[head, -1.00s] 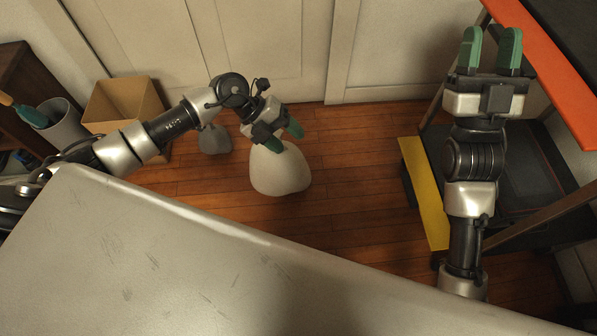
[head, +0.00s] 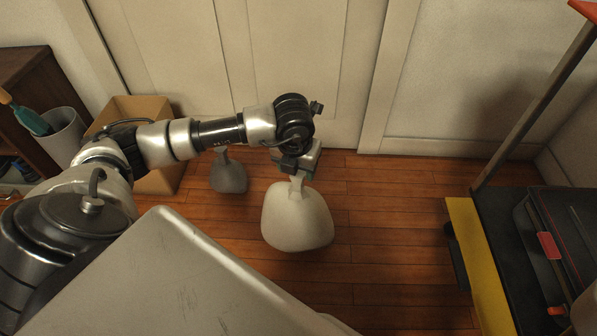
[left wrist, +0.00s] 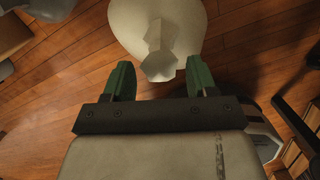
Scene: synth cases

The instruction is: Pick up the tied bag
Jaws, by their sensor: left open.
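A pale, full bag (head: 298,222) stands on the wooden floor, its neck gathered and flared at the top. In the left wrist view the bag (left wrist: 185,22) lies just ahead, its flared top (left wrist: 158,66) between the tips of the green fingers. My left gripper (head: 297,176) is at the bag's neck in the head view, its fingers mostly hidden. In the left wrist view my left gripper (left wrist: 160,67) is open, with a gap on both sides of the neck. My right gripper is out of view.
A smaller grey bag (head: 229,179) stands to the left, near an open cardboard box (head: 160,184). A white door (head: 290,60) is behind. A yellow-edged low platform (head: 470,255) with dark cases is at right. Bare floor (head: 395,215) lies between.

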